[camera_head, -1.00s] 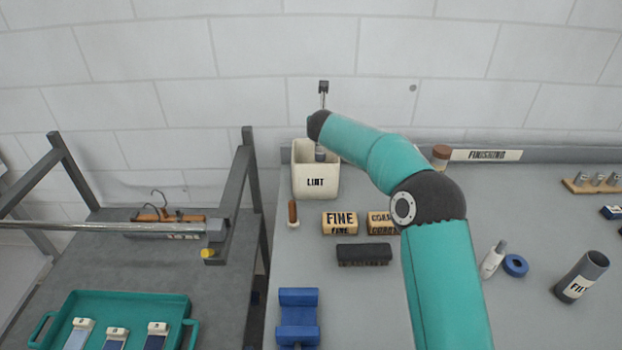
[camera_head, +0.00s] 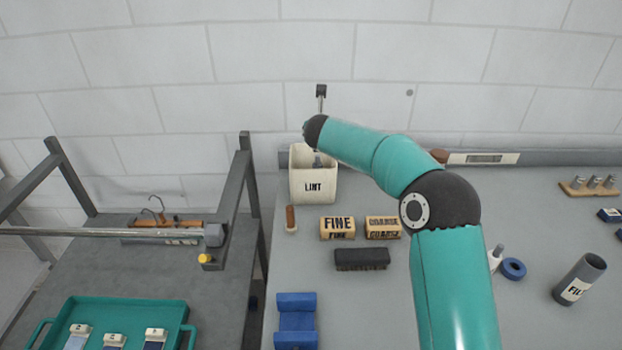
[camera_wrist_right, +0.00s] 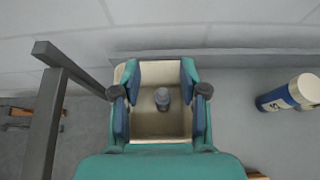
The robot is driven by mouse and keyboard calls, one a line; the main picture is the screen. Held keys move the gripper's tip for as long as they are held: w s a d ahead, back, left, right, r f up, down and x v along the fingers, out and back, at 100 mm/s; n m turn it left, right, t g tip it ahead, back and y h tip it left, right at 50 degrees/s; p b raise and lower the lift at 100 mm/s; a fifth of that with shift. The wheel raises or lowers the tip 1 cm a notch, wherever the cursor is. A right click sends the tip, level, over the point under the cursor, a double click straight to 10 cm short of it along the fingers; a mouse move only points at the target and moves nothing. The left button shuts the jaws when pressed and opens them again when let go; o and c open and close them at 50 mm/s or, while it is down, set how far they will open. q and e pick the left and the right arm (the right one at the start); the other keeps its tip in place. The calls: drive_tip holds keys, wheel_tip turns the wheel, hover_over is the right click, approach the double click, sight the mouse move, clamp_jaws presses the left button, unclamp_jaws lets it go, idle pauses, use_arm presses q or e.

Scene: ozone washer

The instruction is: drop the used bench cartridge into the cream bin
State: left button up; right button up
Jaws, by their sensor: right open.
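The cream bin (camera_head: 314,187), labelled LINT, stands at the back left of the grey bench. The grey used cartridge (camera_wrist_right: 162,98) shows inside the bin's opening in the right wrist view, and its top (camera_head: 318,160) shows above the front wall in the head view. I cannot tell whether it touches the bin's floor. My right gripper (camera_wrist_right: 161,92) is open over the bin, with its fingers at either side of the opening and apart from the cartridge. In the head view its fingers are not clearly visible. My left gripper is out of view.
FINE (camera_head: 338,228) and COARSE (camera_head: 383,227) blocks, a dark brush (camera_head: 362,258) and a blue cradle (camera_head: 296,320) lie in front of the bin. A cart with a teal tray (camera_head: 125,305) is at left.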

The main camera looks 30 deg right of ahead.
drive_tip(key=v, duration=0.9)
drive_tip(key=shift+s, duration=0.2)
drive_tip(key=shift+r, duration=0.1)
